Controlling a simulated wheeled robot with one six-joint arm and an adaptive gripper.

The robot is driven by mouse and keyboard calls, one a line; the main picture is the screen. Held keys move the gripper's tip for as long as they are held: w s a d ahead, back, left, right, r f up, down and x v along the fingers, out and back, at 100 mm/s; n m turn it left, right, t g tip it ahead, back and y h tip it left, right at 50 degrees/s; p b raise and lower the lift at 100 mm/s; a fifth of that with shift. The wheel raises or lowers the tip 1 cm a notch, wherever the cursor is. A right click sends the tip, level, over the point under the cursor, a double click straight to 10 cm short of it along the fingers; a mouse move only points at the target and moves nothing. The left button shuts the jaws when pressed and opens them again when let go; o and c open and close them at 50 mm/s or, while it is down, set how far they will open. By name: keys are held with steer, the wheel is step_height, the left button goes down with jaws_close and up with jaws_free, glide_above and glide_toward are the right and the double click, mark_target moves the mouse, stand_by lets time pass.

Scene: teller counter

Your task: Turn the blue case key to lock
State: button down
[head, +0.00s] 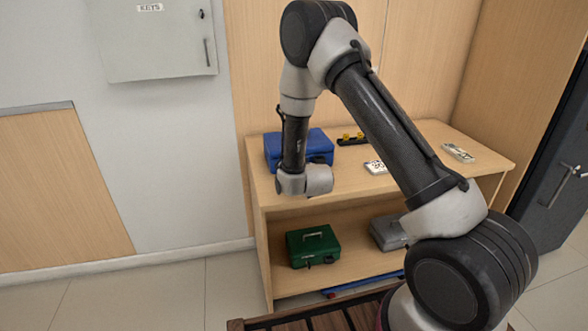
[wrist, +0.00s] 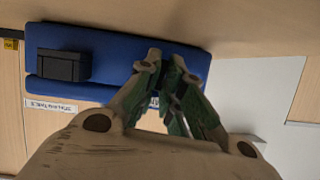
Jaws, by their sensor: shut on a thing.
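The blue case (head: 318,139) stands on the left part of the counter top, partly hidden behind my arm. In the wrist view the blue case (wrist: 110,48) fills the upper part, with a dark block on its left side. My gripper (wrist: 164,62) has its fingertips close together at the right part of the case front. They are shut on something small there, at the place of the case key. The key itself is hidden between the fingertips, so its angle cannot be told. In the head view my wrist hides the fingers.
A green cash box (head: 313,246) and a grey box (head: 389,232) stand on the shelf below. Banknote bundles (head: 459,153) and a black holder with yellow pieces (head: 352,139) lie on the counter. A white key cabinet (head: 160,45) hangs on the left wall.

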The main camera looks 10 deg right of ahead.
steer(key=shift+n+h, duration=0.4)
stand_by(0.3)
steer(key=c, duration=1.6)
jaws_free()
steer(key=shift+o, duration=0.2)
steer(key=v, duration=1.2)
